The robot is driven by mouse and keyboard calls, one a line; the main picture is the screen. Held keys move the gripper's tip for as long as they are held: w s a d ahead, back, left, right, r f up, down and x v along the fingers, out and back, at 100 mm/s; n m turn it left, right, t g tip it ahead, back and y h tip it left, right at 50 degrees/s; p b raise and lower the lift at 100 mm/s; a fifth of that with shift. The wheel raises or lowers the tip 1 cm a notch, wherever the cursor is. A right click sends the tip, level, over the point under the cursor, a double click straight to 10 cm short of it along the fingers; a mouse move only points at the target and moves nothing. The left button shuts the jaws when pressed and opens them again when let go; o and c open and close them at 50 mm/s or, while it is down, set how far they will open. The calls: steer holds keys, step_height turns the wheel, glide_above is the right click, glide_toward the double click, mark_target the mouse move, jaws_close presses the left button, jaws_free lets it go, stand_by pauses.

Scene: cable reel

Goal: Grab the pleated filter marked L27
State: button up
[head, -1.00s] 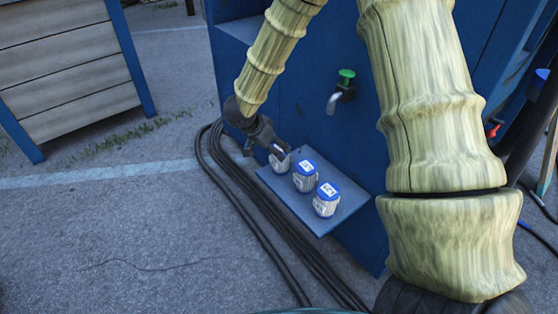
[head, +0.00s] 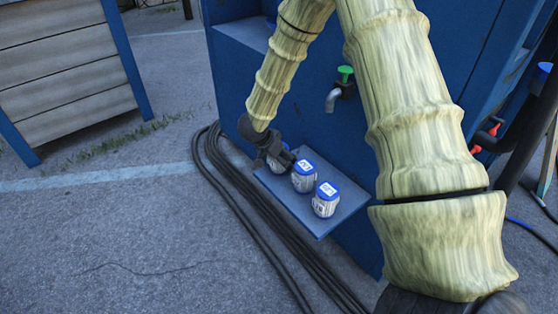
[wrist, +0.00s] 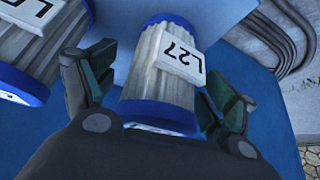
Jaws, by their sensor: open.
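The pleated filter marked L27 (wrist: 148,82) is white with blue end caps, and its label reads clearly in the wrist view. It stands between the two spread fingers of my gripper (wrist: 157,95), with a small gap visible on each side. In the head view my gripper (head: 281,152) is at the leftmost filter (head: 276,163) on the small blue shelf (head: 318,227), hiding much of it. My gripper is open and holds nothing.
A second filter (wrist: 38,50) stands close to the left finger; its label is cut off. In the head view the middle filter (head: 304,177) and front filter (head: 326,200) share the shelf. Black cables (head: 250,225) run beside it. A green-handled tap (head: 340,88) is above.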

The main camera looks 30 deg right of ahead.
steer(key=shift+r, duration=0.1)
steer(key=c, duration=1.3)
